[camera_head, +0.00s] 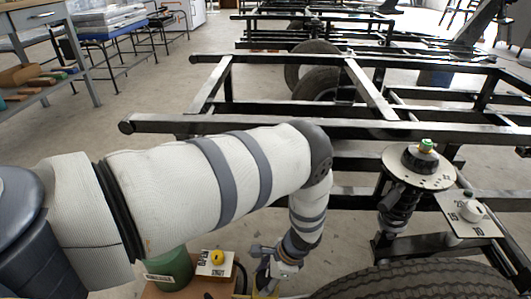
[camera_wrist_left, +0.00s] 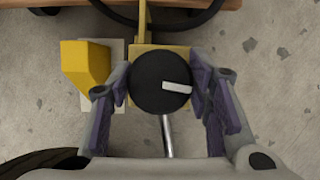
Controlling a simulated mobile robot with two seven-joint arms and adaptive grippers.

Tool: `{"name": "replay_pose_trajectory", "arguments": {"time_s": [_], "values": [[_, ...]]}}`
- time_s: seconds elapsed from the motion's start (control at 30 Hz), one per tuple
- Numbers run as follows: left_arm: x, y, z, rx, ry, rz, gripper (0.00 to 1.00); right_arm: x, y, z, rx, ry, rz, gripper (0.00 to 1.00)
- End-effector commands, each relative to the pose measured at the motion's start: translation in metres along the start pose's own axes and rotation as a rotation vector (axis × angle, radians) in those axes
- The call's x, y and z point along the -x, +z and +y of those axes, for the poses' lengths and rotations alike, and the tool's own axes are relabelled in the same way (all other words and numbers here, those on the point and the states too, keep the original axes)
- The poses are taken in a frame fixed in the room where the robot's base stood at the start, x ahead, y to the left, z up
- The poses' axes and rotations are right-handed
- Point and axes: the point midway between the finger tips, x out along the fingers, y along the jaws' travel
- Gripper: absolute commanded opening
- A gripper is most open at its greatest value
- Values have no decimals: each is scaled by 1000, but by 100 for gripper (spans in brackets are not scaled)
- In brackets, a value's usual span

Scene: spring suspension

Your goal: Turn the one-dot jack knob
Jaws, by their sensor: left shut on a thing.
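A round black knob with a white pointer bar (camera_wrist_left: 150,80) sits between the fingers of my left gripper (camera_wrist_left: 163,84) in the left wrist view. The gripper is shut on this knob, with purple finger pads at its left and right sides. The white bar points to the right. I see no dot marking on the knob. A yellow bracket (camera_wrist_left: 145,58) lies behind it, and a metal rod (camera_wrist_left: 166,136) shows below it. In the head view my left gripper (camera_head: 266,281) is low at the bottom edge, and the knob cannot be made out. My right gripper is not in view.
A yellow knob on a small white panel (camera_head: 217,271) and a green canister (camera_head: 170,270) stand left of the gripper. A tyre (camera_head: 430,284) is close on the right. A spring strut (camera_head: 397,203) and a numbered plate with a white knob (camera_head: 450,211) are farther right, by the black frame (camera_head: 190,124).

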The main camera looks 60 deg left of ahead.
Motion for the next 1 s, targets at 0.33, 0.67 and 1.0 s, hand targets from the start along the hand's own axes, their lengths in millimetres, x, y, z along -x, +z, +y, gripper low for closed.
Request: {"name": "replay_pose_trajectory", "arguments": {"time_s": [0.33,0.67,1.0], "values": [[0,-1,-1,-25,-12,3,18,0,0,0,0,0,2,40],[0,-1,0,-23,-11,3,66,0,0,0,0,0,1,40],[6,-1,0,-22,-10,2,66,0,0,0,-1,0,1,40]]}}
